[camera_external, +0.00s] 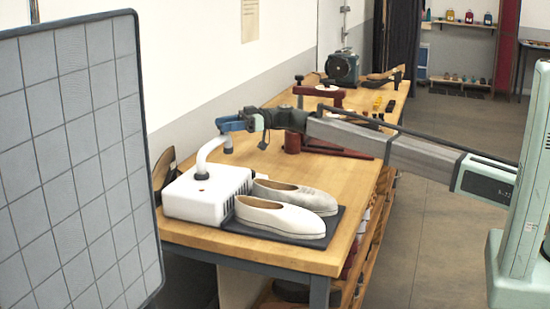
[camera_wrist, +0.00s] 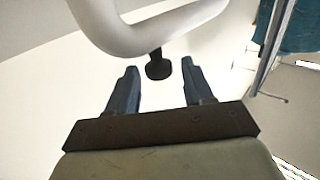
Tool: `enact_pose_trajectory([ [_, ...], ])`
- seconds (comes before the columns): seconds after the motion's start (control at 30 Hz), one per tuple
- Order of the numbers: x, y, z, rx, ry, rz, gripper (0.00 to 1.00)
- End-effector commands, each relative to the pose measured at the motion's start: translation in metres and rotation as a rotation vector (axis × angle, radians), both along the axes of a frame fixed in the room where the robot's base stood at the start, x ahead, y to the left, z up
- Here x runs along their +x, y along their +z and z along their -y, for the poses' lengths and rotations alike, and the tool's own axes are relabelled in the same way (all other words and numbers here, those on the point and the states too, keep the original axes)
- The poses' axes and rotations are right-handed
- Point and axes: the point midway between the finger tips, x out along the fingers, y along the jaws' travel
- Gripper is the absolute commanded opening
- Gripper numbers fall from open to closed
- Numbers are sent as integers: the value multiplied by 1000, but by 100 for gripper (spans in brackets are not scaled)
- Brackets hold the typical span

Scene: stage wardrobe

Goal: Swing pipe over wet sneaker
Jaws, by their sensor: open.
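A white box (camera_external: 205,190) stands at the near end of the workbench, with a curved white pipe (camera_external: 203,156) rising from its top. The pipe bends right and ends in a dark tip (camera_external: 228,146), behind the shoes and not above them. Two pale low shoes, a front one (camera_external: 280,218) and a rear one (camera_external: 294,194), sit on a dark mat; I cannot tell which is wet. My gripper (camera_external: 224,125) is open just above the pipe's end. In the wrist view the dark tip (camera_wrist: 158,68) shows between my blue fingertips (camera_wrist: 160,64), with gaps on both sides, under the white pipe (camera_wrist: 140,32).
A gridded grey panel (camera_external: 75,165) stands at the left front.

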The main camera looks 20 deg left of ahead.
Motion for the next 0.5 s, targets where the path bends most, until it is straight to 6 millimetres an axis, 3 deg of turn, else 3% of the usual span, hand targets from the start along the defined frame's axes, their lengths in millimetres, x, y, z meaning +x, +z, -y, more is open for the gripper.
enact_pose_trajectory([
  [0.2,-11,0,-11,0,0,0,51],
  [0.5,-13,0,-13,0,-1,0,51],
])
